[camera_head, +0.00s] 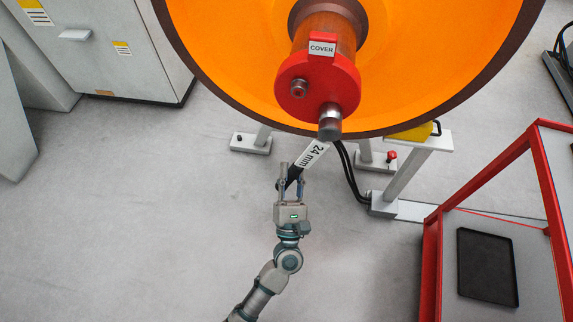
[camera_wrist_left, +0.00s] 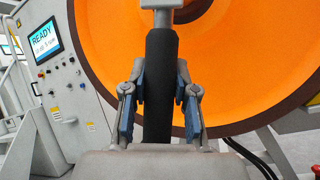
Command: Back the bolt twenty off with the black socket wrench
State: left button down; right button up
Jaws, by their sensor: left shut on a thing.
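The socket wrench has a black handle (camera_wrist_left: 160,90), a pale "24 mm" label (camera_head: 314,156) and a grey socket head (camera_head: 330,122). My left gripper (camera_head: 291,178) is shut on the black handle below the label. The socket head is at the lower edge of the red cover (camera_head: 320,83), marked "COVER", on the wheelset's hub. One grey bolt (camera_head: 299,88) shows on the cover's left side. No bolt number is readable, and any bolt behind the socket is hidden. I cannot tell whether the socket is seated. My right gripper is not in view.
A large orange wheel (camera_head: 225,55) surrounds the hub. A grey stand (camera_head: 405,170) with black cables is to the right. A red-framed table (camera_head: 432,260) holds a black tray (camera_head: 487,230). Grey cabinets (camera_head: 110,60) stand at left; the floor (camera_head: 130,230) between is clear.

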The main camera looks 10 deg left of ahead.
pick_arm(q)
jog(key=shift+s+r, duration=0.1)
jog(key=shift+r, duration=0.25)
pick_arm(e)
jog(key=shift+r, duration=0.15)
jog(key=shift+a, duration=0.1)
pick_arm(q)
jog(key=shift+d+f+n+y, duration=0.2)
jog(key=shift+n+y, duration=0.1)
jog(key=shift+y, duration=0.1)
jog(key=d+n+y+b, duration=0.2)
jog(key=d+n+g+y+b, duration=0.1)
jog(key=n, duration=0.1)
jog(key=shift+d+f, duration=0.25)
jog(key=shift+d, duration=0.15)
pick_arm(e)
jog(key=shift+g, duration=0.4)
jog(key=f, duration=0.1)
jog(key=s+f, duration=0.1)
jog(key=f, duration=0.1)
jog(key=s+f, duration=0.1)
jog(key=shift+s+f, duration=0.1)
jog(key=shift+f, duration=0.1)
